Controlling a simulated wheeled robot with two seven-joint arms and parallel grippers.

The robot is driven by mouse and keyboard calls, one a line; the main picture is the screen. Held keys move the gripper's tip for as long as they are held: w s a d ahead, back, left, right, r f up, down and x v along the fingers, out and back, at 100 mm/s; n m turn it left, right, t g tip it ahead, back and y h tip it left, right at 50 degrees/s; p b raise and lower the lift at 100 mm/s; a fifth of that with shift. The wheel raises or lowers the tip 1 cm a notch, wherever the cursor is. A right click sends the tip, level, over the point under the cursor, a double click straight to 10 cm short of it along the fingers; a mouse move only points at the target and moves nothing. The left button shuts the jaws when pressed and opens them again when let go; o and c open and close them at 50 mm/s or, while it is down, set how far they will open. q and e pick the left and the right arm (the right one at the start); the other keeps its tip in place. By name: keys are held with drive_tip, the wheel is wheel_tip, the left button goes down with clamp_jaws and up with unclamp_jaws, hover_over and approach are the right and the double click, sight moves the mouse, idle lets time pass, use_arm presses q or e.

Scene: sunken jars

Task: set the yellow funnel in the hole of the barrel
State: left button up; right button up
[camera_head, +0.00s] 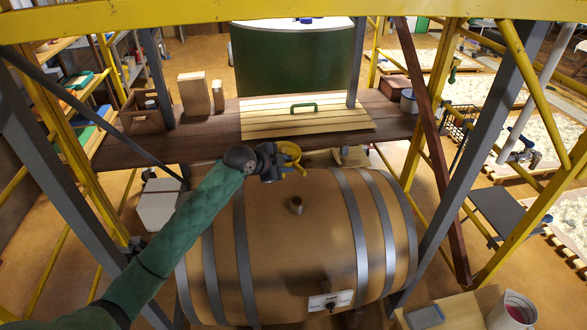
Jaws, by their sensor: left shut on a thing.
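The wooden barrel (300,250) lies on its side with grey metal hoops. A small round brown fitting (296,205) with a darker top is on its upper face; I cannot tell if it is an open hole or a plug. My left gripper (279,160) is shut on the yellow funnel (292,150), at the barrel's far upper edge. The gripper hides part of the funnel. My right gripper is not in view.
Grey and yellow posts (440,170) flank the barrel, and a yellow beam (250,10) crosses the top. Behind is a brown plank platform (215,135) with a slatted lid (340,122) and boxes. A label plate (331,301) is on the barrel's front.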

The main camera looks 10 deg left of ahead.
use_arm(q)
drive_tip(key=m+g+h, duration=0.1)
drive_tip(key=d+f+m+g+h, duration=0.1)
drive_tip(key=m, duration=0.1)
drive_tip(key=s+d+f+m+g+h, duration=0.1)
drive_tip(key=m+g+h, duration=0.1)
drive_tip(key=shift+d+f, duration=0.1)
drive_tip(key=shift+d, duration=0.1)
drive_tip(key=shift+s+d+m+g, duration=0.1)
drive_tip(key=shift+s+m+g, duration=0.1)
drive_tip(key=shift+m+g, duration=0.15)
clamp_jaws()
drive_tip(key=shift+m+h, duration=0.35)
drive_tip(key=shift+h, duration=0.05)
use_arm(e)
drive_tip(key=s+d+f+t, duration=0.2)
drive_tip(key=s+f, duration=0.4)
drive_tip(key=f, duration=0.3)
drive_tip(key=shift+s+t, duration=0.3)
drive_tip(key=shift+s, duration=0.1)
use_arm(q)
drive_tip(key=shift+s+f, duration=0.1)
drive_tip(key=shift+f, duration=2.3)
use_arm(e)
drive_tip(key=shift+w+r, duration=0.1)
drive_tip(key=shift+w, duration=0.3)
